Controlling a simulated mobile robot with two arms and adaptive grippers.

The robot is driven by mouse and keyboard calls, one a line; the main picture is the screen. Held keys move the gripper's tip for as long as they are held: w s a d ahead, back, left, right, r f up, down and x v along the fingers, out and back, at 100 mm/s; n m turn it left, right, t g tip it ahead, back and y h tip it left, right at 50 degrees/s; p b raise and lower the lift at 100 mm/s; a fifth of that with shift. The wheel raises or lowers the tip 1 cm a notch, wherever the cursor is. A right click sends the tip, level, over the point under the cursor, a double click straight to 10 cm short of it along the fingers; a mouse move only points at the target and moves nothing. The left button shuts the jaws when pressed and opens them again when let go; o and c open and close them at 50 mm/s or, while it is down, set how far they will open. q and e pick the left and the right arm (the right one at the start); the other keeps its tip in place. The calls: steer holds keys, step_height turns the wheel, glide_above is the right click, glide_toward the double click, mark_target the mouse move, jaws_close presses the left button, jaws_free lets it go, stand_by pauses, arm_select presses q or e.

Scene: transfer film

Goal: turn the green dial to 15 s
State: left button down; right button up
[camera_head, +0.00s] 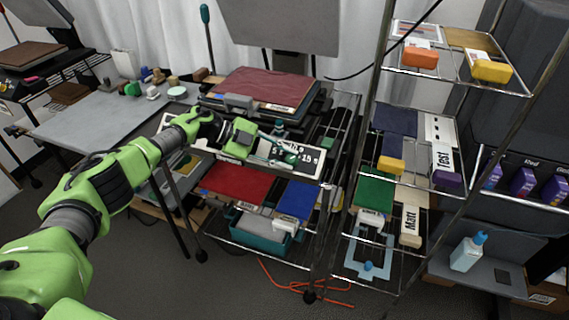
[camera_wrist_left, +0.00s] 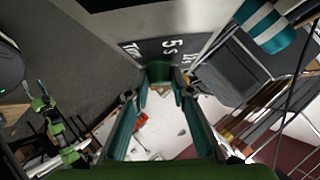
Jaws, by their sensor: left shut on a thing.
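The green dial (camera_wrist_left: 158,72) sits on a dark panel with white lettering (camera_wrist_left: 172,46) in the left wrist view. "5 s" is readable there, with other marks partly cut off or blurred. In the head view the panel (camera_head: 313,170) shows "15 s" at its right end, beside the dial. My left gripper (camera_head: 288,156) reaches in from the left; its teal fingers, also in the wrist view (camera_wrist_left: 160,82), are shut on the dial, one on each side. The fingers hide part of the dial, and I cannot tell which mark it points to.
A dark red board (camera_head: 265,88) lies on the press above the panel. Red (camera_head: 237,182) and blue (camera_head: 297,199) sheets lie on the shelf below. A wire rack (camera_head: 460,88) with coloured blocks stands at the right. A grey table (camera_head: 95,118) holds small objects at the left.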

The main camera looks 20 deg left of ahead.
arm_select(q)
steer(key=shift+d+m+g, duration=0.1)
steer(key=shift+m+g, duration=0.2)
steer(key=c, duration=1.8)
jaws_free()
steer(key=v, duration=1.2)
steer(key=shift+d, duration=0.1)
